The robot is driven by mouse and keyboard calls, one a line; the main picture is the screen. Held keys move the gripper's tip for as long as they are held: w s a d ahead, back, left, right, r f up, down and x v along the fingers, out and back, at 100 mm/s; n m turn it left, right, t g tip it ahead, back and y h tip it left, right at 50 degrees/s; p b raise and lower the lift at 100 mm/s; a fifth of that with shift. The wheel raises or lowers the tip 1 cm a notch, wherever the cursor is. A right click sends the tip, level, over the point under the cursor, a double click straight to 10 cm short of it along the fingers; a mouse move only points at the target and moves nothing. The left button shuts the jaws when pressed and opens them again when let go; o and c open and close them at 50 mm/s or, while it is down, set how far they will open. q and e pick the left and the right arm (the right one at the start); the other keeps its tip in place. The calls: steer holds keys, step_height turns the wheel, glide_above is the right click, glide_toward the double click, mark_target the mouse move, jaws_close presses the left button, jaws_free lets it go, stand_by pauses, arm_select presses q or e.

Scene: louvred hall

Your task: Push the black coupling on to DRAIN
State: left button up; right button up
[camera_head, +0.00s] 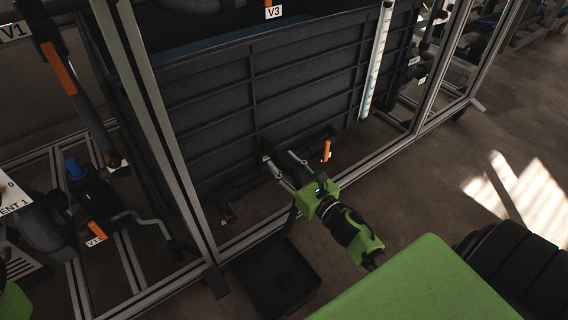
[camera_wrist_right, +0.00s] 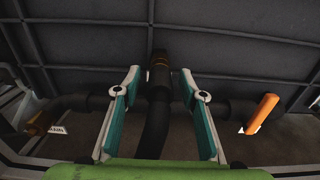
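My right gripper (camera_head: 283,168) reaches in low at the front of the dark tank. In the right wrist view its two teal-padded fingers (camera_wrist_right: 161,85) stand apart. A black coupling (camera_wrist_right: 160,82) with a brass-coloured ring shows between and beyond the fingertips, with visible gaps on both sides. A black hose (camera_wrist_right: 154,135) runs from it down between the fingers. A white label ending in "AIN" (camera_wrist_right: 57,130) is at the left of the wrist view, beside a dark pipe elbow. I cannot tell how the coupling meets the pipework behind it.
An orange handle (camera_head: 326,150) stands just right of my right gripper. The ribbed tank wall (camera_head: 225,125) is close behind. Metal frame posts (camera_head: 160,130) and a bottom rail stand to the left. A black tray (camera_head: 275,280) lies on the floor below.

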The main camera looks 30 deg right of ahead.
mark_target(290, 169)
jaws_close()
steer(key=shift+s+d, duration=0.2)
steer(key=shift+s, duration=3.3)
steer(key=shift+r, duration=0.1)
